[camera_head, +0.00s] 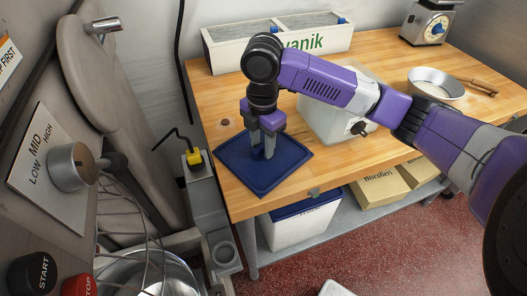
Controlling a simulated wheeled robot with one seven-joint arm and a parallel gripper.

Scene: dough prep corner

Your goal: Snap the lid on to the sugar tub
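A flat, dark blue square lid (237,158) is at the left front corner of the wooden table. My gripper (263,153) points straight down over the lid's middle, its fingertips at or very near the lid. I cannot tell whether the fingers are closed on a grip there, or whether the lid rests on the table or is slightly above it. A white tub (300,229) with a blue top stands on the shelf below the table, partly hidden by the table edge. I cannot tell whether it is the sugar tub; no sugar label is readable.
A white box with a black knob (357,128) stands behind my arm on the wooden table (212,92). A divided white bin (225,56), a scale (428,22) and a round pan (435,82) are farther back. Cartons (380,190) sit on the shelf. A mixer (75,165) stands at left.

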